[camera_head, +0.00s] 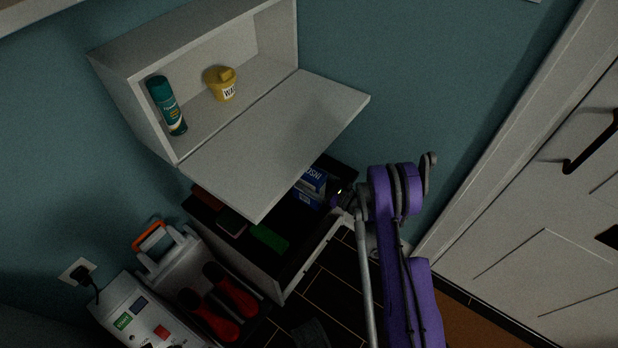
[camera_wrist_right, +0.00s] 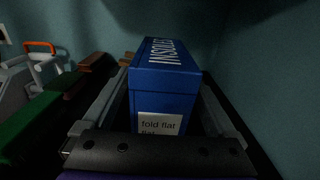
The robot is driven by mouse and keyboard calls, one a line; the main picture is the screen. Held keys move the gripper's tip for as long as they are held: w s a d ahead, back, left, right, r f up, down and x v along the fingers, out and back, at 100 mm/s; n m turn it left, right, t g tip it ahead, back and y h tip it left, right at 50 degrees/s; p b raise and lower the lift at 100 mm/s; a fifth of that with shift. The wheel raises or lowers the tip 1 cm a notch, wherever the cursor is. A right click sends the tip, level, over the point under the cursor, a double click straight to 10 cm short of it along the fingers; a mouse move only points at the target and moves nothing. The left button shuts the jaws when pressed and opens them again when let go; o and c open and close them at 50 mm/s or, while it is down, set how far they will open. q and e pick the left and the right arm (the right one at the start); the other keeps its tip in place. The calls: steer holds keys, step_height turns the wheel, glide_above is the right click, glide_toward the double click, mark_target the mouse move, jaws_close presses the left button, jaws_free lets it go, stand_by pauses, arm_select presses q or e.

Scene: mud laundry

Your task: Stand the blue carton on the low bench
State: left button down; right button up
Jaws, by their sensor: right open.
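The blue carton (camera_head: 313,180) stands among other items in a dark-topped low unit below the white flap, and the flap's edge partly covers it. In the right wrist view the carton (camera_wrist_right: 163,84) shows white "INSOLES" lettering on top and a white "fold flat" label on its near face. My right gripper (camera_head: 336,196) is open at the carton's right end. Its two fingers lie along both sides of the carton, which sits between them; I cannot tell if they touch it. My left gripper is not in view. I cannot tell for sure which piece is the low bench.
A wall cabinet (camera_head: 118,95) with its flap (camera_head: 270,135) lowered hangs over the carton. It holds a green can (camera_head: 167,106) and a yellow tub (camera_head: 221,84). A green item (camera_head: 269,238) lies left of the carton. Red-and-black shoes (camera_head: 230,295) stand lower left. A white door (camera_head: 540,250) is at right.

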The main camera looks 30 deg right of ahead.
mark_target(323, 186)
steer(key=v, duration=0.2)
steer(key=b+v, duration=0.1)
steer(key=v, duration=0.1)
steer(key=b+v, duration=0.1)
steer(key=v, duration=0.1)
steer(key=shift+d+f, duration=0.1)
steer(key=shift+f, duration=0.2)
steer(key=b+v, duration=0.3)
steer(key=b, duration=0.2)
steer(key=shift+s+d, duration=0.1)
steer(key=shift+s, duration=0.1)
steer(key=shift+s+d+r+b, duration=0.15)
steer(key=shift+s+b, duration=0.3)
steer(key=shift+s+d+r+b, duration=0.1)
steer(key=shift+s+r+b, duration=0.05)
steer(key=shift+s+b, duration=0.3)
